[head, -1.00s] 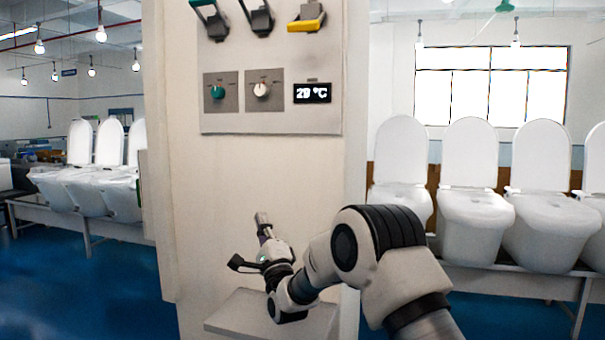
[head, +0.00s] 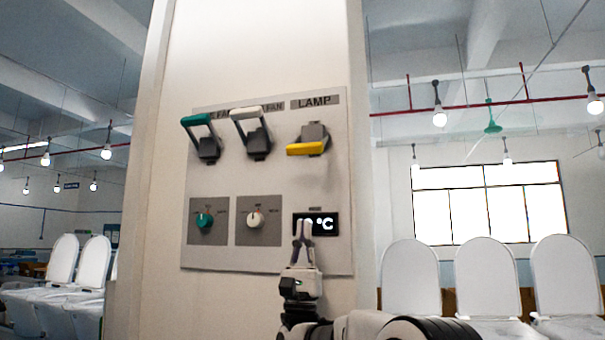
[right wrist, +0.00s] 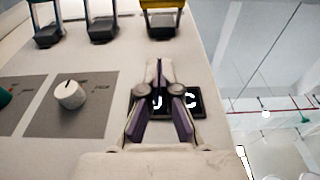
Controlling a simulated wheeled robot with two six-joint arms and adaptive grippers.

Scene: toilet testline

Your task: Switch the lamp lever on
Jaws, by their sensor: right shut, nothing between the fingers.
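The lamp lever (head: 306,149) has a yellow handle and sits under the LAMP label (head: 315,101) at the upper right of the panel. Its yellow handle hangs low, unlike the two raised levers beside it. It also shows at the top of the right wrist view (right wrist: 163,22). My right gripper (head: 304,222) is shut and empty, pointing up in front of the temperature display, below the lamp lever and apart from it. In the right wrist view its fingertips (right wrist: 158,62) meet below the yellow lever. My left gripper is not in view.
A green-handled lever (head: 203,137) and a white-handled lever (head: 252,132) stand left of the lamp lever. Below are a green knob (head: 205,220), a white knob (head: 255,219) and the display (head: 326,224). Room right of the pillar is open, with white toilets (head: 487,275) behind.

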